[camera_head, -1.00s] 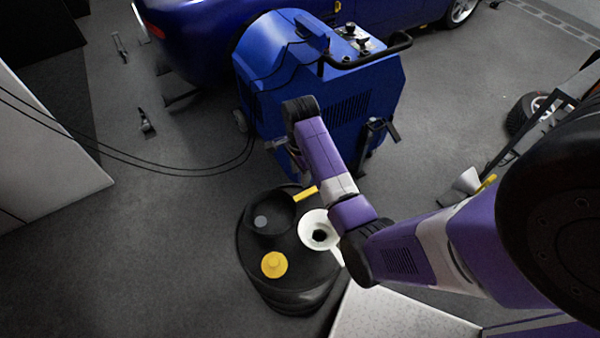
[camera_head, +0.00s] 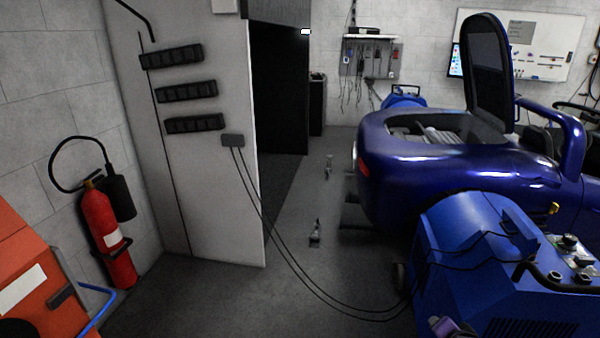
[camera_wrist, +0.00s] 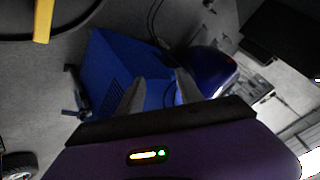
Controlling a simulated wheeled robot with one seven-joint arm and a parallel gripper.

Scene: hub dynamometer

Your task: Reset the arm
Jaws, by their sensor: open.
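My gripper (camera_wrist: 160,86) shows in the wrist view with its two grey fingers apart and nothing between them. Beyond the fingers is the blue dynamometer unit (camera_wrist: 108,68), which also shows in the head view at lower right (camera_head: 465,265). I cannot tell the exact distance between the fingers and the unit. In the head view only a small purple piece of my arm shows at the bottom edge, and the gripper is out of that view.
A blue car (camera_head: 440,160) stands behind the unit. Cables run along the floor from a grey wall panel (camera_head: 205,200) to the unit. A red fire extinguisher (camera_head: 106,230) and an orange cabinet (camera_head: 35,275) are at left. Grey floor (camera_head: 255,305) between is mostly clear.

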